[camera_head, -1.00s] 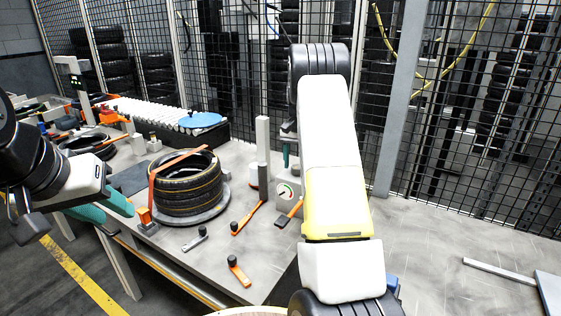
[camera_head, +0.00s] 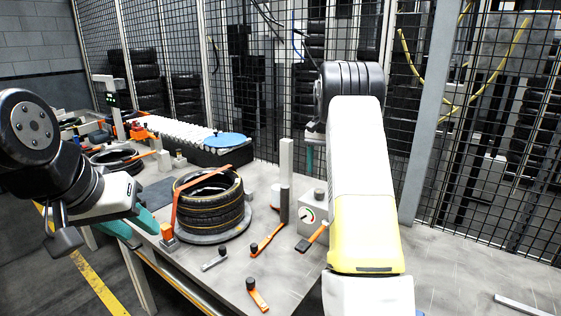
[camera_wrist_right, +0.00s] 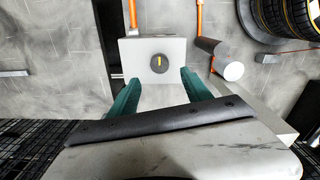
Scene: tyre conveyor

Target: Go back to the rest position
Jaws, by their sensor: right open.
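My left gripper (camera_head: 130,223) has teal fingers and hangs at the table's left edge, left of the stacked tyres (camera_head: 208,212). It holds nothing that I can see, but its finger gap is unclear. My right arm reaches forward over the table, and its gripper is mostly hidden behind the arm in the head view; a bit of teal shows. In the right wrist view, my right gripper (camera_wrist_right: 160,88) is open and empty, its two teal fingers apart above a grey box with a dark round knob (camera_wrist_right: 159,63).
The tyres sit on a round grey plate on the table (camera_head: 225,275). Orange-handled tools (camera_head: 266,240), a gauge box (camera_head: 308,214) and an upright post (camera_head: 286,180) stand close to my right arm. A wire fence (camera_head: 480,130) closes the back. The table's right side is mostly clear.

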